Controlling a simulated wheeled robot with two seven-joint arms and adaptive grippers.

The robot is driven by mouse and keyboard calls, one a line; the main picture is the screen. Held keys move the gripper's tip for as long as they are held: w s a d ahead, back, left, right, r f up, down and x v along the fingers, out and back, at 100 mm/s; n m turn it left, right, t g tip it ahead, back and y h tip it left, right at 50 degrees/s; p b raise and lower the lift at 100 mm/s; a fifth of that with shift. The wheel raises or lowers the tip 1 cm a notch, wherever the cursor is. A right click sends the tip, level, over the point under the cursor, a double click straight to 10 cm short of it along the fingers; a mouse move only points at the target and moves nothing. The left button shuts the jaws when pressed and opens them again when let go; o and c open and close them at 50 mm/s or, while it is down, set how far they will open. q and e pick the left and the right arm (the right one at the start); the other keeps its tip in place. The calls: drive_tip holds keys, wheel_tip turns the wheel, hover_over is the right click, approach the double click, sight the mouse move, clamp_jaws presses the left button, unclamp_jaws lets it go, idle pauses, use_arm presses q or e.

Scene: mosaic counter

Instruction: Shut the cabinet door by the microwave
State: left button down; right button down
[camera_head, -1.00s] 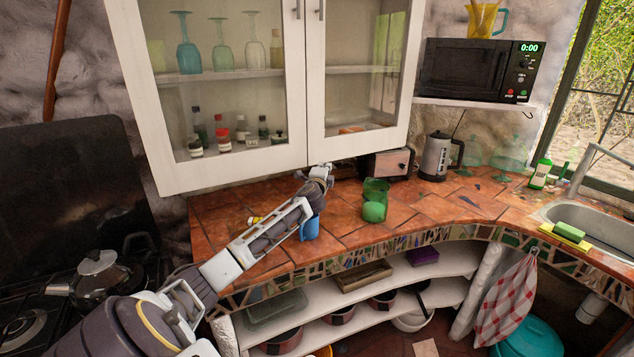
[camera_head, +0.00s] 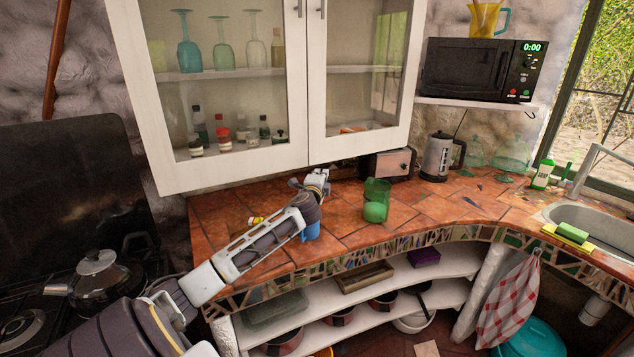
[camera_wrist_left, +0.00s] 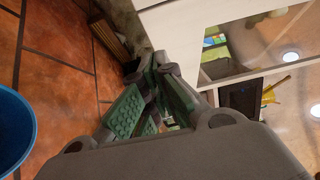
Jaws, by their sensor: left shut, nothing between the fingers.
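The white cabinet has two glass doors. The right door (camera_head: 317,100), nearer the microwave (camera_head: 480,70), looks about level with the left door (camera_head: 142,110); I cannot tell whether a small gap remains. My left gripper (camera_head: 308,182) is just under the cabinet's lower edge, near where the doors meet, above the tiled counter. In the left wrist view its green-padded fingers (camera_wrist_left: 148,105) are shut and empty. White cabinet framing (camera_wrist_left: 185,45) and the microwave (camera_wrist_left: 240,98) show beyond them. Contact with the door cannot be told. My right gripper is out of view.
A blue cup (camera_head: 311,230) stands beside my left forearm. A green glass (camera_head: 376,190), a toaster (camera_head: 390,164) and a kettle (camera_head: 436,158) stand on the counter. A kettle (camera_head: 100,275) sits on the stove at left. The counter's front middle is clear.

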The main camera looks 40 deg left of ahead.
use_arm(q)
drive_tip(key=shift+a+v, duration=0.2)
drive_tip(key=shift+v, duration=1.85)
drive_tip(key=shift+s, duration=0.15)
